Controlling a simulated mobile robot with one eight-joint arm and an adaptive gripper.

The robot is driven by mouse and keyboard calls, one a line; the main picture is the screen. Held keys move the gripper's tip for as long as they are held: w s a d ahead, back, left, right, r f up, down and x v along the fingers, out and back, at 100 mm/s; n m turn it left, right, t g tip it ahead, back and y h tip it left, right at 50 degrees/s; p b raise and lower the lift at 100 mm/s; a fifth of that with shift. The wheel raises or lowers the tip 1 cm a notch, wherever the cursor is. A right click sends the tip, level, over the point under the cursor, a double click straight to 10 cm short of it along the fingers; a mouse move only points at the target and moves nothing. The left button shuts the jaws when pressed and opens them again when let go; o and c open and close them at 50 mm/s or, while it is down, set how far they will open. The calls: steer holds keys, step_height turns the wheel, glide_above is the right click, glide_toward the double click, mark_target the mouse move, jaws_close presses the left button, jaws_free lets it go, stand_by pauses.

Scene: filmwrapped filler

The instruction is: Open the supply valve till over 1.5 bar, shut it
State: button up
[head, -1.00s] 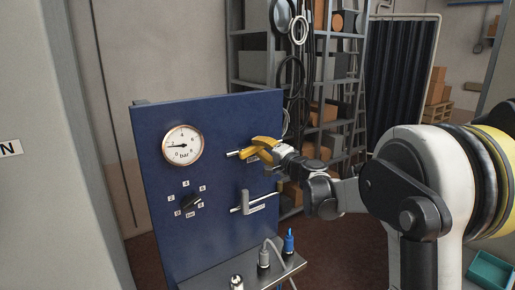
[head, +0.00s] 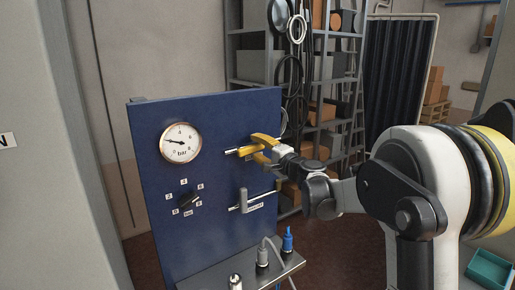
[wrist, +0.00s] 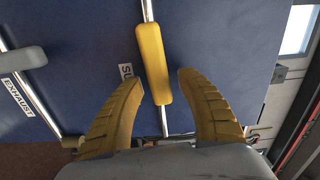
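The supply valve's yellow lever (wrist: 153,62) lies along its metal pipe in the wrist view, with a partly hidden "SU..." label beside it. In the head view its yellow end (head: 243,151) shows left of my gripper (head: 262,147). My gripper (wrist: 161,80) is open, one finger on each side of the lever, with gaps to both. The round pressure gauge (head: 181,143) is at the panel's upper left; its needle points left and slightly up, near the 2 region. The exact reading is too small to tell.
The blue panel (head: 160,230) also carries a rotary selector (head: 190,199) and a grey exhaust lever (head: 245,201), set across its pipe, below the supply valve. A shelf with plugs (head: 230,270) juts out at the bottom. Storage racks (head: 260,70) stand behind.

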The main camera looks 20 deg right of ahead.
steer(key=v, duration=1.2)
stand_by(0.3)
